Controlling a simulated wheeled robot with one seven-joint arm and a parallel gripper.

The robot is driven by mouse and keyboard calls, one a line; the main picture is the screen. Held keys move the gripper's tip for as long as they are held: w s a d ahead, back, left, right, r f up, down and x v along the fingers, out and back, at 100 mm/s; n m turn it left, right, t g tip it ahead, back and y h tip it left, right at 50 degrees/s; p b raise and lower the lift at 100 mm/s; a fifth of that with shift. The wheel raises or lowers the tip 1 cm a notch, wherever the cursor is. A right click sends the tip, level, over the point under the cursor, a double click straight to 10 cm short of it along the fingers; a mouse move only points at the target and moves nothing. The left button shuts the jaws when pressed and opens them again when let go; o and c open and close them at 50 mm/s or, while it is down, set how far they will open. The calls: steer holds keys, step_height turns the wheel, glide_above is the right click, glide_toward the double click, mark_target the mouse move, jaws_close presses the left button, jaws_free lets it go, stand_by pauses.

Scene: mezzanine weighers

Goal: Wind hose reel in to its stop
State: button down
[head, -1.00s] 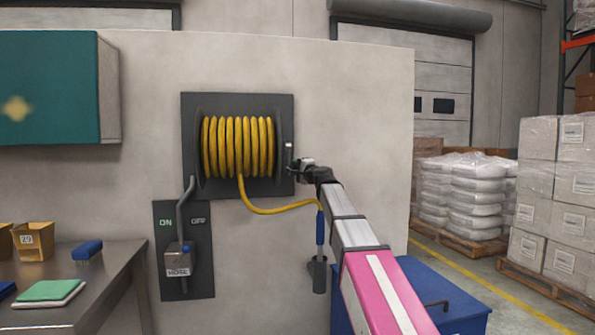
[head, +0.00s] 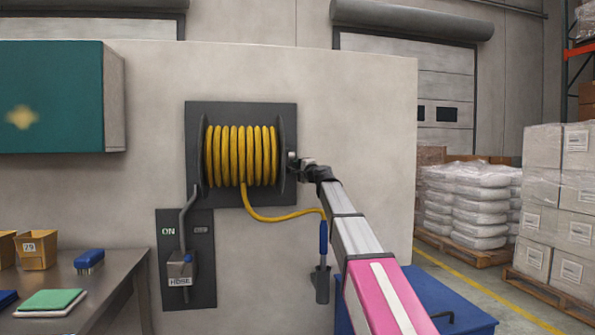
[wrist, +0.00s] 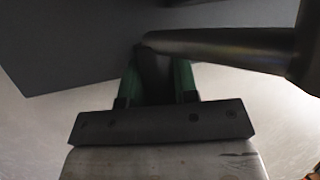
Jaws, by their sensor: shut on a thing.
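The hose reel (head: 283,130) is on a dark wall plate, wound with several turns of yellow hose (head: 240,157). A loose length of hose hangs from its underside and runs right to a blue nozzle (head: 323,238), close above a dark holder (head: 322,286). My gripper (head: 300,163) is at the reel's right side, shut on the reel's crank handle (head: 291,158), which it mostly hides in the head view. In the wrist view, the green fingers (wrist: 157,85) close on a dark grip, with a metal bar (wrist: 220,48) beyond. The reel's stop cannot be made out.
A hose valve box (head: 181,268) with ON and OFF marks is below the reel. A steel table (head: 110,280) with a brush (head: 89,258) and bin (head: 36,250) stands left. A blue chest (head: 440,295) is under my arm. Wrapped pallets stand right.

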steer(key=shift+s+d+r, duration=0.1)
steer(key=shift+s+r, duration=0.1)
steer(key=shift+s, duration=0.05)
steer(key=c, duration=1.2)
jaws_free()
steer(key=shift+c, duration=0.2)
steer(key=o, duration=0.3)
steer(key=shift+s+r, duration=0.1)
steer(key=shift+s, duration=0.1)
steer(key=shift+o, duration=0.2)
steer(key=shift+w, duration=0.1)
steer(key=v, duration=1.1)
